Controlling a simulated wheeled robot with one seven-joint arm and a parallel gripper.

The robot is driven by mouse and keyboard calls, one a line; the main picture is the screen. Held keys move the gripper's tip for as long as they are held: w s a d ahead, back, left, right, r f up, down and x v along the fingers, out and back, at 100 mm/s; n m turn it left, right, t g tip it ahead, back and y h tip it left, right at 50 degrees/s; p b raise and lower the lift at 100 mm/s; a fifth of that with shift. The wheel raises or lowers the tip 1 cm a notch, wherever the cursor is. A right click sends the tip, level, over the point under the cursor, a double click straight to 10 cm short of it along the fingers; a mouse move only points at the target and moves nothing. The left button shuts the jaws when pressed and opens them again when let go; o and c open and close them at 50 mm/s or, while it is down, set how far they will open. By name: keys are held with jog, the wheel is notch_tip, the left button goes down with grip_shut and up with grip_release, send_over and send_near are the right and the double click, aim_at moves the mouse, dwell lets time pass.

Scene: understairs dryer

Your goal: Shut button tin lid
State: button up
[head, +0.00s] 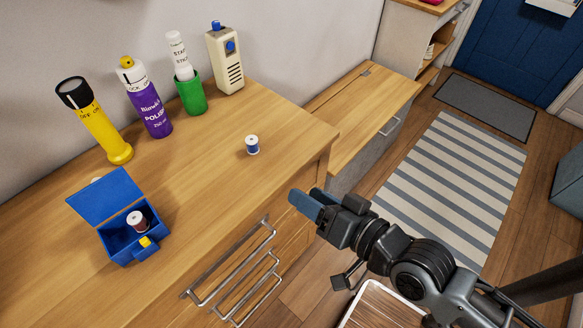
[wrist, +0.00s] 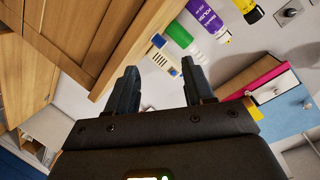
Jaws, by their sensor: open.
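The blue button tin (head: 128,238) stands on the wooden counter at the left in the head view. Its flat blue lid (head: 104,196) is hinged up, tilted back toward the wall, so the tin is open. A dark reddish spool with a white top (head: 137,221) sits inside, and a yellow catch (head: 146,242) is on the tin's front. My gripper (head: 306,204) is off the counter's right front edge, well to the right of the tin, open and empty. In the wrist view my gripper (wrist: 160,85) shows its two fingers spread apart with nothing between them.
A blue spool (head: 252,145) stands alone on the counter. A yellow torch (head: 98,125), purple polish can (head: 148,105), green cup (head: 190,97) and cream device (head: 225,60) line the wall behind. Metal rails (head: 235,262) project from the counter front. Counter between tin and blue spool is clear.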

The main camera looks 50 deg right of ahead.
jog(key=s+a+r+n, duration=0.2)
jog(key=s+n, duration=0.1)
jog(key=s, duration=0.4)
jog(key=shift+a+n+y, duration=0.3)
jog(key=shift+a+n, duration=0.1)
jog(key=s+a+r+n, duration=0.1)
jog(key=s+r+n, duration=0.1)
jog(key=s+a+r+n+y, duration=0.1)
jog(key=s+n, duration=0.1)
jog(key=s, duration=0.1)
jog(key=s+a+r+n, duration=0.1)
jog(key=s+r, duration=0.1)
jog(key=s, duration=0.1)
jog(key=shift+r+n+y, duration=0.3)
jog(key=shift+n+y, duration=0.1)
jog(key=shift+s+r, duration=0.15)
